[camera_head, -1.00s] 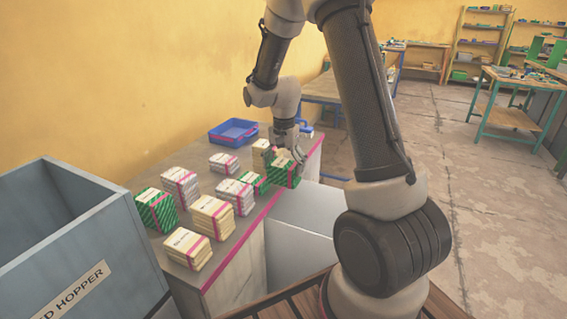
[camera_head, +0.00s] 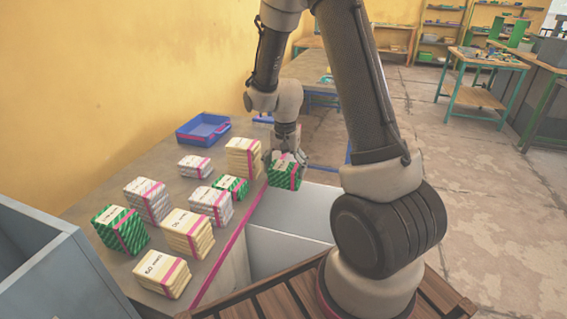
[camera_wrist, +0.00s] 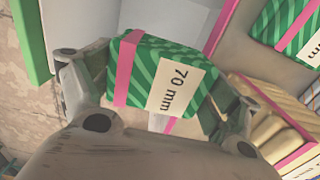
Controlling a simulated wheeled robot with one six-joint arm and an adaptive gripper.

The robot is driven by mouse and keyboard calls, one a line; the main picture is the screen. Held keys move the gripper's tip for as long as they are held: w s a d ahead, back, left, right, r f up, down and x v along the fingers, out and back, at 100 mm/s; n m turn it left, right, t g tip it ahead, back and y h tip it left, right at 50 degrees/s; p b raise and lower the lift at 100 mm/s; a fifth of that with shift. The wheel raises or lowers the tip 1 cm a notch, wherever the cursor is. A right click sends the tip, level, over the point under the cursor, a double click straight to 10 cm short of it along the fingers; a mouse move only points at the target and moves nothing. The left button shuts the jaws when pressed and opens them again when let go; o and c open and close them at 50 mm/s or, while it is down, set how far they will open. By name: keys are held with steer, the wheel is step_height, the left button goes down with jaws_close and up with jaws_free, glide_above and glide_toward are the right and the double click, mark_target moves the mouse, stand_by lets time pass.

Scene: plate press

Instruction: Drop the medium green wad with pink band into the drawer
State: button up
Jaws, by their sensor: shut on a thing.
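My gripper (camera_head: 285,155) is shut on a green striped wad with a pink band (camera_head: 285,173). In the wrist view the wad (camera_wrist: 160,75) sits between the two fingers (camera_wrist: 150,88) and its white label reads "70 mm". In the head view it appears at the pink-edged side of the table, over or beside a pale grey open-topped box, apparently the drawer (camera_head: 310,208). The wad's height above it is hard to tell. Pale grey panels (camera_wrist: 170,15) also show beyond the wad in the wrist view.
The grey table (camera_head: 165,165) carries several banded wads, including a large green one (camera_head: 120,230), a small green one (camera_head: 231,186) and a tall cream one (camera_head: 243,157) close to my gripper. A blue tray (camera_head: 203,128) stands behind. A grey hopper (camera_head: 60,280) is at left.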

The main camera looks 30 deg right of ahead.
mark_target(286, 183)
steer(key=shift+d+f, duration=0.15)
steer(key=shift+f, duration=2.9)
steer(key=o, duration=0.8)
step_height(286, 183, up, 12)
